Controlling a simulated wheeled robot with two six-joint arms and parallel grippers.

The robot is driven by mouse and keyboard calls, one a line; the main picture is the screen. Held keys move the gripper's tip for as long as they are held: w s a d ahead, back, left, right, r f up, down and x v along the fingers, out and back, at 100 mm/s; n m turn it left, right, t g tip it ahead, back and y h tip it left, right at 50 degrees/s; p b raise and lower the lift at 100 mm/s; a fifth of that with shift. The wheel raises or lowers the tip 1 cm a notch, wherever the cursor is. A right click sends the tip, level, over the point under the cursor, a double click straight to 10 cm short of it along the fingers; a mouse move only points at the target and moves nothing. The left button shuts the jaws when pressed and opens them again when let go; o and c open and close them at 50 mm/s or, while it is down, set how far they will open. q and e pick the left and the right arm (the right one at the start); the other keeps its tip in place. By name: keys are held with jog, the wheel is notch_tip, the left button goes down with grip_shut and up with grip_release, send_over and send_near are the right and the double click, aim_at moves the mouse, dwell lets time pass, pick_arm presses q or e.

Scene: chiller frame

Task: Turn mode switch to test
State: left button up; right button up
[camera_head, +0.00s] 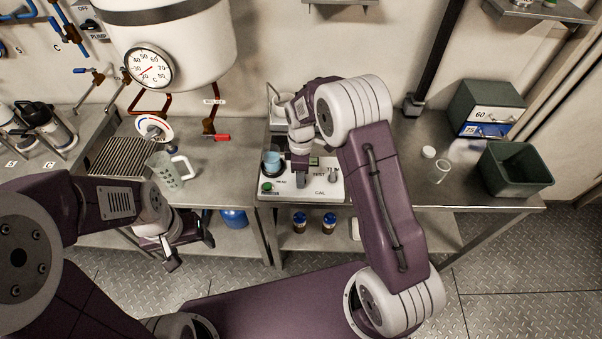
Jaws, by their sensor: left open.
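A white instrument panel (326,191) sits on the steel bench, with labels that seem to read TEST and CAL on its right part. My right gripper (301,181) points down over the middle of this panel and hides the spot beside these labels. The mode switch is not clearly visible and seems to be behind that gripper. Whether the gripper touches it, or is open or shut, I cannot tell. My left gripper (188,251) is open and empty, low in front of the bench at left, away from the panel.
A blue-filled cup (271,161) and a green button (267,187) are on the panel's left. A clear jug (166,171) stands left of it. A dark green bin (516,168) and stacked boxes (487,103) stand at right. A gauge tank (190,45) hangs above.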

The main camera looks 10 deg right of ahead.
jog(key=m, duration=0.1)
jog(key=m+p, duration=0.1)
jog(key=shift+r+m, duration=0.2)
jog(key=shift+m, duration=0.1)
jog(key=m+p, duration=0.1)
jog(key=m, duration=0.1)
jog(key=shift+w+m, duration=0.1)
jog(key=shift+m, duration=0.3)
jog(key=m+p, duration=0.2)
jog(key=m, duration=0.4)
jog(key=shift+f, duration=0.1)
jog(key=o, duration=1.4)
jog(key=shift+d, duration=0.1)
